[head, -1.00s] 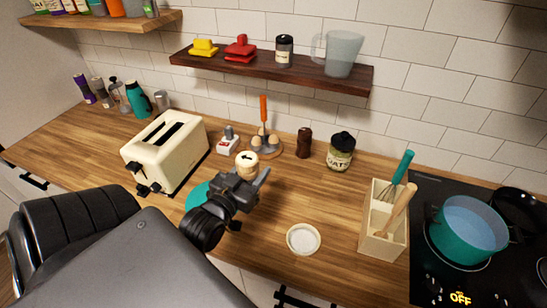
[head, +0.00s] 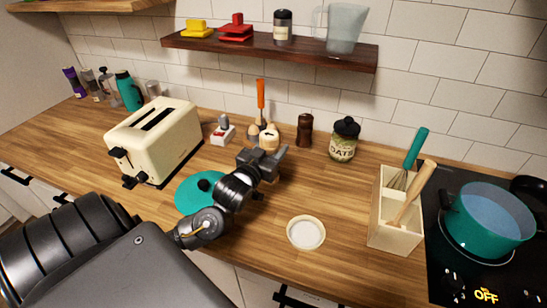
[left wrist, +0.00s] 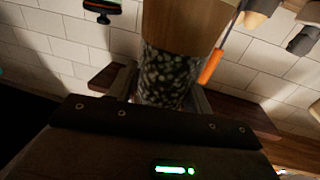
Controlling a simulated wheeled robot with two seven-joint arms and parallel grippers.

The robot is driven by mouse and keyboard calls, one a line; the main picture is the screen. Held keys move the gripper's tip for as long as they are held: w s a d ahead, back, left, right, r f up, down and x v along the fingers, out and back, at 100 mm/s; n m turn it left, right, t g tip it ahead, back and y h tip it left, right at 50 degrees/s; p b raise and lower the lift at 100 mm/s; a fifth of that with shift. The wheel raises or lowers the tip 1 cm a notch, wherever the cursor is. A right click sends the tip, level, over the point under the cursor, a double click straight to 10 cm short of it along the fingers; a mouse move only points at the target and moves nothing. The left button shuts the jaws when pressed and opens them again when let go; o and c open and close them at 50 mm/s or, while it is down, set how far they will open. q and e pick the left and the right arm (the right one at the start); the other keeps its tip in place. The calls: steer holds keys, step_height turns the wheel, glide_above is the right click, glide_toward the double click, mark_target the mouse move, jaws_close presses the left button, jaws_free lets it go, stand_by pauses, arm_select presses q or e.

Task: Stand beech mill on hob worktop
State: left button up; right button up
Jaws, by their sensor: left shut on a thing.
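The beech mill has a pale wooden top (head: 269,139), seen in the head view just beyond my left gripper (head: 264,160). In the left wrist view the mill (left wrist: 172,72) shows a wooden part and a clear section filled with dark and pale grains. My left gripper is shut on it around the clear section. In the head view the mill's lower part is hidden by the gripper; I cannot tell its height above the wooden worktop (head: 335,185). The black hob (head: 455,262) is at the far right. My right gripper is not in view.
A utensil box (head: 395,225) and teal pot (head: 488,215) stand at right. A white dish (head: 306,232), teal lid (head: 190,190) and toaster (head: 155,140) are nearer.

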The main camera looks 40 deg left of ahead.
arm_select(q)
steer(key=shift+w+f, duration=0.2)
step_height(320, 180, down, 2)
steer(key=shift+a+f+p, duration=0.1)
steer(key=shift+f+p, duration=0.05)
steer(key=shift+p, duration=0.4)
steer(key=shift+f, duration=0.45)
steer(key=o, duration=0.8)
steer(key=shift+f, duration=0.25)
steer(key=o, duration=0.5)
steer(key=shift+r, duration=0.1)
